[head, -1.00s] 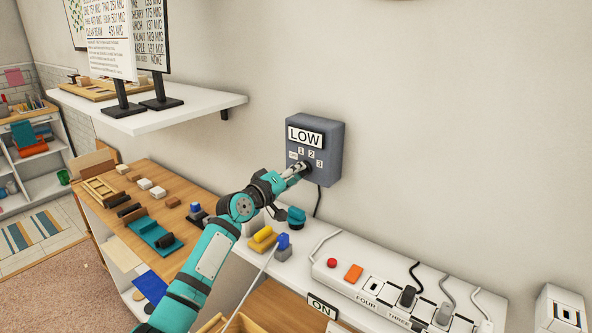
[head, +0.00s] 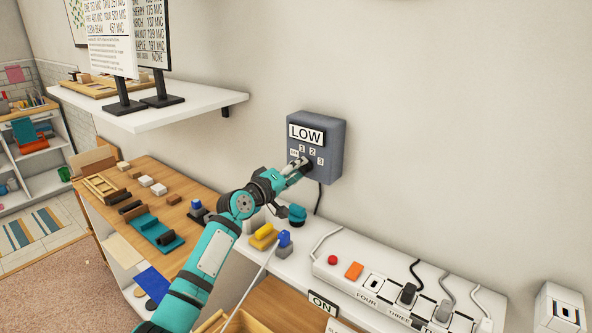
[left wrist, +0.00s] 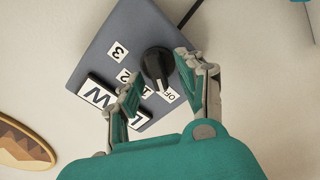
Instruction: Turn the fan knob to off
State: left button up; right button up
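The fan control is a grey box (head: 333,157) on the wall with a LOW plate (head: 306,134) and labels OFF, 1, 2 and 3. In the left wrist view the black round knob (left wrist: 156,62) shows with a light pointer mark toward the gap between the OFF label (left wrist: 168,95) and the 1 label. My left gripper (head: 298,167) is at the knob. In the left wrist view its fingers (left wrist: 158,75) are apart, one on each side of the knob. Contact with the knob is not clear. My right gripper is in neither view.
A white shelf (head: 180,113) with standing signs is up to the left. Below are a teal-topped knob (head: 297,214), yellow and blue pieces, and a white power strip (head: 350,290) with plugs and cables. The wall right of the box is bare.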

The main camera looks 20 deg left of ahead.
pick_arm(q)
jog(key=v, duration=1.2)
dwell(0.3)
